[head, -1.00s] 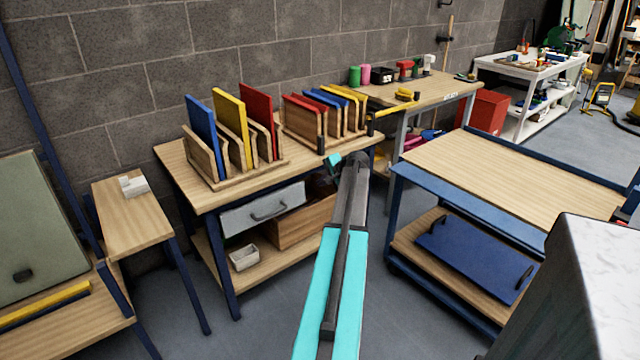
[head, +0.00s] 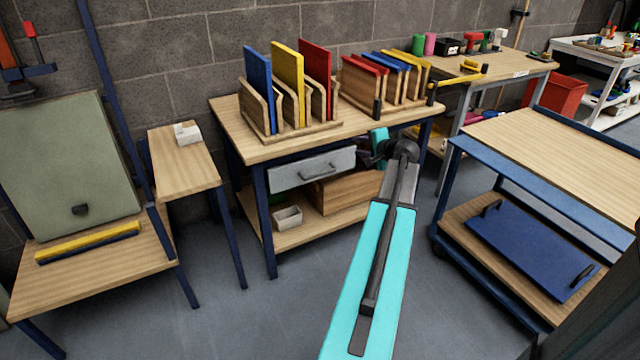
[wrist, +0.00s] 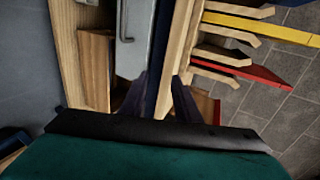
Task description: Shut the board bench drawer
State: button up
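The board bench (head: 225,125) has a wooden top with racks of coloured boards. Its drawer has a grey front (head: 285,174) with a dark bar handle (head: 318,174), just under the top's front edge; I cannot tell how far it stands out. In the head view my teal wrist is near the bench's right front, and the arm hides the fingers.
A wooden box (head: 345,192) and a small white bin (head: 287,217) sit on the bench's lower shelf. A blue-framed cart (head: 545,140) stands at right, with a blue panel (head: 530,250) on its shelf. A narrow side table (head: 180,160) stands at left. Grey floor is clear in front.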

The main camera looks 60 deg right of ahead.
jog(key=a+f+t+h+b, duration=0.1)
jog(key=a+f+t+b, duration=0.1)
jog(key=a+f+b, duration=0.7)
jog(key=b, duration=1.2)
send_near(321, 175)
jog(key=v, duration=0.3)
jog(key=shift+s+d+f, duration=0.1)
jog(key=shift+s+f, duration=0.05)
jog(key=shift+f, duration=0.05)
jog(key=shift+b+x, duration=2.4)
jog(key=shift+x, duration=4.5)
jog(key=shift+r, duration=0.2)
jog(key=shift+c, duration=0.4)
grip_shut()
